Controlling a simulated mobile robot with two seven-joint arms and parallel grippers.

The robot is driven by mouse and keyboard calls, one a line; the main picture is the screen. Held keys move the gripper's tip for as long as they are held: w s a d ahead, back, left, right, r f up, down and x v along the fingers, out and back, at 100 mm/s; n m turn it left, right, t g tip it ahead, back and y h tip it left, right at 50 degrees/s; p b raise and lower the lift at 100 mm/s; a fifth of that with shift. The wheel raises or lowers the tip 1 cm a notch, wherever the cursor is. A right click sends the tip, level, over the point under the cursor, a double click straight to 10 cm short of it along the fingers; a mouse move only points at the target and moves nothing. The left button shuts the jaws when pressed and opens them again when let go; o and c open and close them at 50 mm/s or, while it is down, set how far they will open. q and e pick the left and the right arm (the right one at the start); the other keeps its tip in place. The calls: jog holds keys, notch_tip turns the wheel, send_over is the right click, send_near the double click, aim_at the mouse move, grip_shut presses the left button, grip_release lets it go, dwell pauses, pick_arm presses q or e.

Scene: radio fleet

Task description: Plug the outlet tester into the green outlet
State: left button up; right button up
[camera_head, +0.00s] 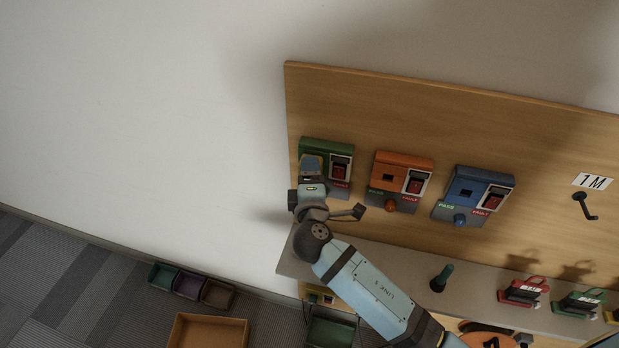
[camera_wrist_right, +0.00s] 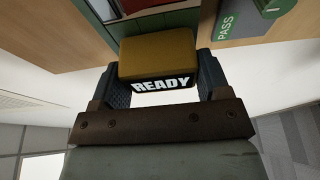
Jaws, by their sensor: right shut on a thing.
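The green outlet (camera_head: 327,150) is at the left of the wooden wall board, with a red switch on its right side. My right gripper (camera_head: 312,178) is in front of it and covers its left part. In the right wrist view my right gripper (camera_wrist_right: 158,85) is shut on the outlet tester (camera_wrist_right: 157,55), a yellow-brown block with a READY label. The tester's far end is close to the green outlet (camera_wrist_right: 150,22); I cannot tell whether it is plugged in. In the head view the tester (camera_head: 312,163) shows only partly. My left gripper is not in view.
An orange outlet (camera_head: 403,163) and a blue outlet (camera_head: 478,191) are to the right on the board (camera_head: 450,110). A black hook (camera_head: 585,205) is at far right. The shelf below holds a dark green-handled thing (camera_head: 441,278) and red (camera_head: 524,292) and green (camera_head: 579,304) devices. Bins stand on the floor.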

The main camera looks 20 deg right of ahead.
jog(key=shift+w+d, duration=0.1)
jog(key=shift+w, duration=0.1)
dwell(0.6)
jog(key=o, duration=1)
